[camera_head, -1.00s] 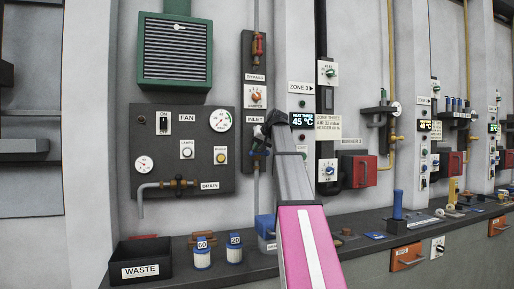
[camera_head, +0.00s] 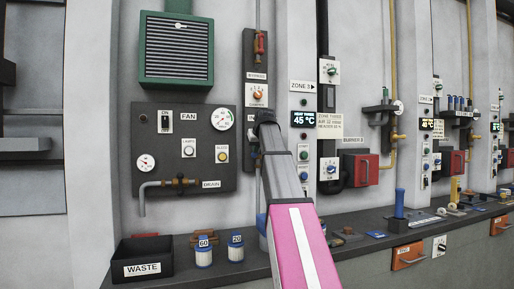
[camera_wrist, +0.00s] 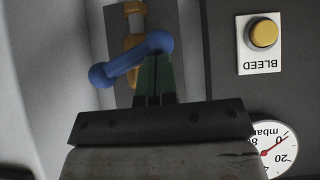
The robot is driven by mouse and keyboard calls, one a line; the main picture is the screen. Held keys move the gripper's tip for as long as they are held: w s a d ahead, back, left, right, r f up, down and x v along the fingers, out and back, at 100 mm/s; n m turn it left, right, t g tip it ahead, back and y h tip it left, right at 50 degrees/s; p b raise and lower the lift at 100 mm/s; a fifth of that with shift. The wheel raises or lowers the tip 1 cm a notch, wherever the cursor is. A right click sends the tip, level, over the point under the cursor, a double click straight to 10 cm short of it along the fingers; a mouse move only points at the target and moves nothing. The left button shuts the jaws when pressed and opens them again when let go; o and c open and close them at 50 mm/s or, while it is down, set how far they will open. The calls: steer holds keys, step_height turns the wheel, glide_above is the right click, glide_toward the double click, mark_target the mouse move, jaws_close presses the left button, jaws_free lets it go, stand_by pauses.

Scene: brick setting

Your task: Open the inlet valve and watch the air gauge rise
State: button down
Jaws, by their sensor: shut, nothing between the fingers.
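The inlet valve shows in the wrist view as a brass body (camera_wrist: 135,15) with a blue lever (camera_wrist: 124,64) lying slantwise across it. My gripper (camera_wrist: 157,62) has its green fingers together and empty, with the tips at the round right end of the lever. I cannot tell whether they touch it. In the head view, my arm hides the valve and most of my gripper. A round white gauge (camera_head: 222,119) with a red needle is at the upper right of the fan panel. A gauge marked mbar also shows, partly cut off, in the wrist view (camera_wrist: 275,150).
The dark fan panel (camera_head: 150,120) carries a smaller gauge (camera_head: 145,163), a drain pipe (camera_head: 160,184) and a yellow bleed button (camera_head: 222,153). The bench below holds a waste bin (camera_head: 142,268) and two blue-and-white jars (camera_head: 204,252). A screen (camera_head: 303,119) reads 45 °C beside my arm.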

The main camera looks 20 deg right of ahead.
step_height(320, 180, down, 4)
steer(key=n+h, duration=0.2)
steer(key=h, duration=0.1)
steer(key=n+t+h, duration=0.1)
steer(key=h, duration=0.2)
steer(key=n+t+h, duration=0.1)
steer(key=n+h, duration=0.1)
steer(key=h, duration=0.1)
steer(key=shift+f+n, duration=0.25)
steer(key=shift+n, duration=0.05)
steer(key=shift+f, duration=0.15)
stand_by(0.4)
